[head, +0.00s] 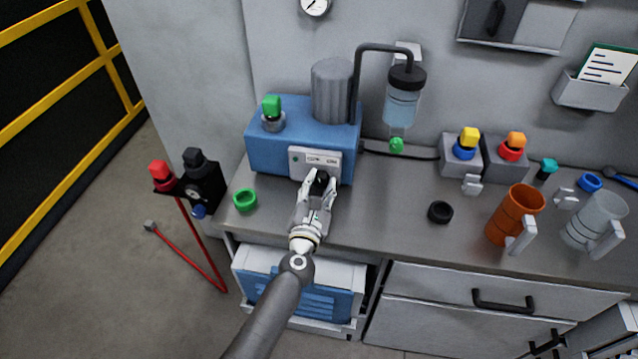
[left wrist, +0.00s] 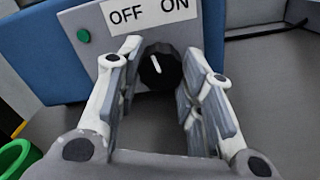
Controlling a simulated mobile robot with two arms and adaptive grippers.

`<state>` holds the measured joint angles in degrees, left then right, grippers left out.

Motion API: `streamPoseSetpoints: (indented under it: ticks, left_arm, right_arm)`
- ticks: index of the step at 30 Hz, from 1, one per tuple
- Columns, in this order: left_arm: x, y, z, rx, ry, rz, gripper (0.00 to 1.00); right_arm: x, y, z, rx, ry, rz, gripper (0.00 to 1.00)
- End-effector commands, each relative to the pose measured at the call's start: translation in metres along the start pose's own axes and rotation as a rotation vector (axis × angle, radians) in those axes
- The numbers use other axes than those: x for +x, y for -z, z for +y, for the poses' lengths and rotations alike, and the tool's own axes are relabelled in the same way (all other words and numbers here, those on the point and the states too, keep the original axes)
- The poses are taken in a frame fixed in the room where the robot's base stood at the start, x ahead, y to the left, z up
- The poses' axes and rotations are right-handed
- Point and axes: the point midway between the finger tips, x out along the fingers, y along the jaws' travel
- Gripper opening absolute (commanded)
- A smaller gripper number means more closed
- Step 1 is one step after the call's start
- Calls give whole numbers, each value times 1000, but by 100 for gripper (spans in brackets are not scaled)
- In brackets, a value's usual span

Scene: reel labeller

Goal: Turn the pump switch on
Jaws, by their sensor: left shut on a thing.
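The blue pump (head: 265,150) stands on the bench against the wall. Its pale front panel (head: 300,157) carries OFF and ON labels, which read clearly in the left wrist view (left wrist: 150,12). The pump switch is a round black knob (left wrist: 160,66) below the labels. Its white mark points up and slightly left, nearer OFF than ON. My left gripper (head: 319,177) is at the panel, its fingers on either side of the knob and shut on it; they also show in the left wrist view (left wrist: 162,62). My right gripper is not in view.
A green ring (head: 245,199) lies left of my left arm, a black ring (head: 440,212) to the right. An orange mug (head: 515,215) and a clear mug (head: 595,222) stand further right. A bottle (head: 402,105) hangs beside the pump. Bench between pump and black ring is clear.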

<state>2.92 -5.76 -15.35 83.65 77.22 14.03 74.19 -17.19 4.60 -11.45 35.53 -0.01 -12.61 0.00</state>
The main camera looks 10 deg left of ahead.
Motion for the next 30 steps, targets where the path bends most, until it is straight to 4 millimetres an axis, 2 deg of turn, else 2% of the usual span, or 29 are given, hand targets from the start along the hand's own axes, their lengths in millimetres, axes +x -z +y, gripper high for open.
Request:
streamPoseSetpoints:
  ticks: [18,30]
  left_arm:
    - [0,-1,1,584,2,1,11]
    - [0,-1,1,865,3,1,11]
  right_arm:
    - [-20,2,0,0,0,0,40]
    - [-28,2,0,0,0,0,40]
